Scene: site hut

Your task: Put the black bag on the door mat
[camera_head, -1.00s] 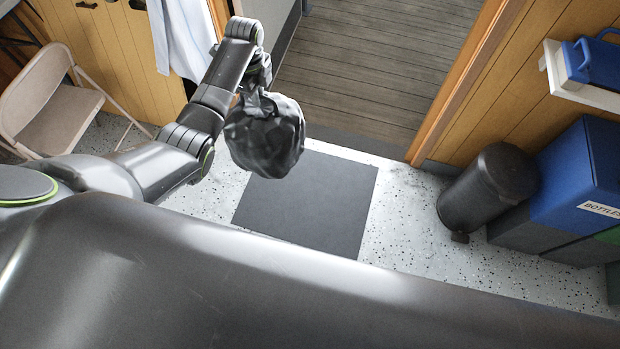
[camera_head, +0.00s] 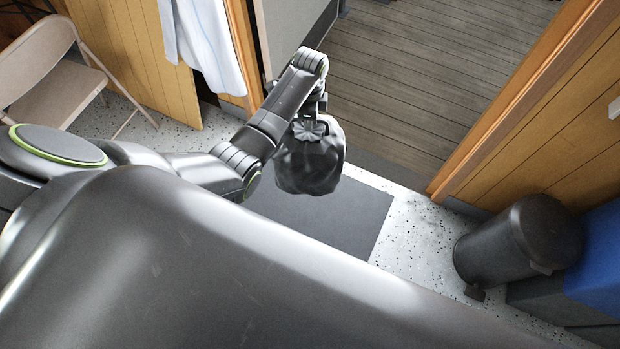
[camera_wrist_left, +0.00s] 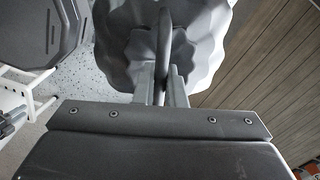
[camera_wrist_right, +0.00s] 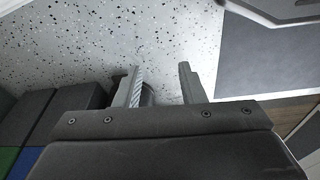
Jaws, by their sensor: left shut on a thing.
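The black bag (camera_head: 309,160) hangs from my left gripper (camera_head: 312,122) in the head view. In the left wrist view the gripper's fingers (camera_wrist_left: 162,85) are shut on the neck of the bag (camera_wrist_left: 115,50), which fills the top middle. The dark grey door mat (camera_head: 335,218) lies flat on the speckled floor before the doorway. The bag is in front of the mat's far left part and hides some of it; its height above the mat is hard to tell. My right gripper (camera_wrist_right: 160,85) shows only in the right wrist view, with fingers apart and nothing between them.
A black pedal bin (camera_head: 515,245) stands right of the mat, beside a blue recycling bin (camera_head: 600,260). A folding chair (camera_head: 60,90) is at the left. The doorway opens onto wooden decking (camera_head: 410,75). A pale coat (camera_head: 205,45) hangs at the left door side.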

